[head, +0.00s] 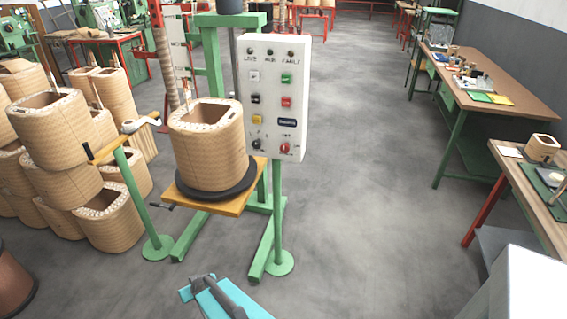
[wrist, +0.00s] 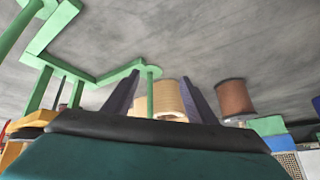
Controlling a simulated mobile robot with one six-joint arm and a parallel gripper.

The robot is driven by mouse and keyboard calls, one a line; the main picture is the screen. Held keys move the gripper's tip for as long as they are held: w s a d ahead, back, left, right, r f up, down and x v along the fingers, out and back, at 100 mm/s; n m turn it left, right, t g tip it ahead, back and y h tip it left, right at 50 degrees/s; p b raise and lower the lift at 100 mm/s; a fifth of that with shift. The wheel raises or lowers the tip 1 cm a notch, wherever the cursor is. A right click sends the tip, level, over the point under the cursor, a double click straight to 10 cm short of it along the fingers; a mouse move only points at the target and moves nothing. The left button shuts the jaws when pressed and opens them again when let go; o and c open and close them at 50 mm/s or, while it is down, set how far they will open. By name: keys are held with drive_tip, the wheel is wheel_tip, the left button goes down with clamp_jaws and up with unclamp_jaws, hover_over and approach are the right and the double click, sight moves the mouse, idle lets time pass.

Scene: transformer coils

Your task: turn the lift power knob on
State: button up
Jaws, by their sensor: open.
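A white control panel (head: 275,97) stands on a green post left of centre in the head view. It carries several coloured buttons, a black knob (head: 256,144) at its lower left and a red knob (head: 285,147) at its lower right. The labels are too small to read, so I cannot tell which knob is the lift power one. My gripper (wrist: 160,82) is open and empty in the wrist view, its two dark fingers apart. The panel's face does not show in the wrist view. In the head view, my arm's teal end is at the bottom, below and apart from the panel.
A wound coil (head: 210,145) stands on a black disc over an orange platform (head: 215,199), beside the panel. Several coils are stacked at the left. A workbench (head: 490,85) stands at the right. The floor (head: 360,180) between panel and benches is clear.

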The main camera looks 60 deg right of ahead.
drive_tip(key=d+r+m+t+h+p, duration=0.4)
drive_tip(key=d+r+h, duration=0.3)
drive_tip(key=d+r, duration=1.3)
drive_tip(key=s+d+r+m+g+h+p, duration=0.2)
drive_tip(key=s+d+r+m+h, duration=0.1)
drive_tip(key=s+d+r, duration=0.3)
drive_tip(key=s+d+r+m+g+h+p, duration=0.3)
drive_tip(key=s+d+r+h, duration=0.3)
drive_tip(key=d+r, duration=0.4)
drive_tip(key=shift+s+d, duration=0.35)
drive_tip(key=shift+d, duration=0.5)
drive_tip(key=shift+w+d+b, duration=0.1)
drive_tip(key=shift+d+b, duration=0.05)
drive_tip(key=shift+b, duration=0.15)
